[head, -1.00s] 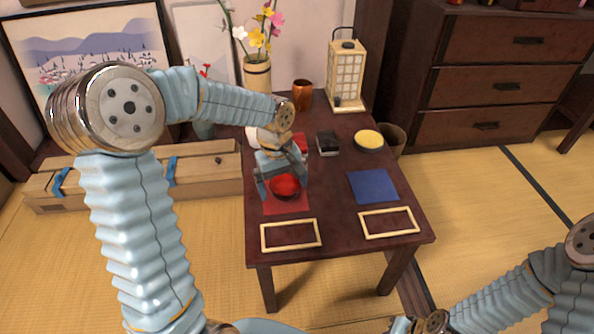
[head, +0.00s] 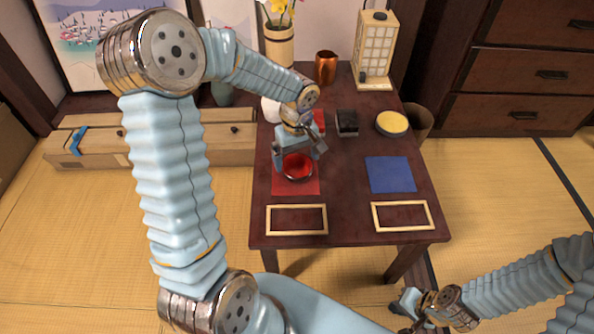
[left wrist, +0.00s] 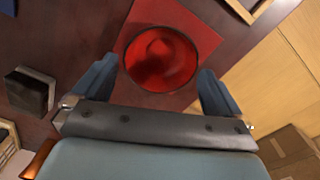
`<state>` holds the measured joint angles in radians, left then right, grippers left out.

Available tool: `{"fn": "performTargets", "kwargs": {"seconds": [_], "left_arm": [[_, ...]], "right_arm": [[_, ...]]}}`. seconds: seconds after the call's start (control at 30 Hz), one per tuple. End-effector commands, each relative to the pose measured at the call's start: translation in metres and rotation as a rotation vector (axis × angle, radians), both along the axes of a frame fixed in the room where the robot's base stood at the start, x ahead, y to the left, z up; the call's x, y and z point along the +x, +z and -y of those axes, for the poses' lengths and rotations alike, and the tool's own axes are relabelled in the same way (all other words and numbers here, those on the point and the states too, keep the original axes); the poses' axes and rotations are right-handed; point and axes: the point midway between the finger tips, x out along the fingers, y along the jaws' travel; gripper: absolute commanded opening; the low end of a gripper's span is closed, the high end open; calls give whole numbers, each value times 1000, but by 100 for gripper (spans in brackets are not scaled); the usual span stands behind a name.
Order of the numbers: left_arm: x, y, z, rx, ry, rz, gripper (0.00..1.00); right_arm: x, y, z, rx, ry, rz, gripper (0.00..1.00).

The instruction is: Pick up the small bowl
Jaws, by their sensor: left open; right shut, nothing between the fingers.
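The small bowl (head: 298,167) is red inside with a dark rim. It sits on the red square mat (head: 284,188) on the left part of the low dark table. In the left wrist view the bowl (left wrist: 160,58) lies just beyond and between the fingers. My left gripper (head: 300,153) is open right above the bowl, with a finger to each side; I cannot tell whether they touch it. The left gripper also shows in the left wrist view (left wrist: 158,88). My right gripper (head: 404,307) is shut and empty, low in front of the table at the lower right.
A blue mat (head: 390,174) and two pale frames, left (head: 297,206) and right (head: 402,202), lie on the table. Behind stand a dark box (head: 347,122), a yellow-topped round container (head: 392,123), a copper cup (head: 326,67) and a lantern (head: 376,45). The table's middle is clear.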

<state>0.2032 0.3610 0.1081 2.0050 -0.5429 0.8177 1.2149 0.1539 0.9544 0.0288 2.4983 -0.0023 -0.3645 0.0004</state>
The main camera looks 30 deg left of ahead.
Motion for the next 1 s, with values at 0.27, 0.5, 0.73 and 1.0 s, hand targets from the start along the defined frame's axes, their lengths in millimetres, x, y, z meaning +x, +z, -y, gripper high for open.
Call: {"fn": "performTargets", "kwargs": {"seconds": [0.27,0.5,0.73,1.0], "left_arm": [[-2,-34,1,-1,0,-1,100],[-1,-35,1,-1,-1,1,95],[-1,-35,1,-1,-1,1,64],[-1,-32,1,0,0,1,58]], "right_arm": [[0,1,0,0,0,0,0],[0,1,0,0,0,0,0],[0,1,0,0,0,0,0],[0,1,0,0,0,0,0]]}}
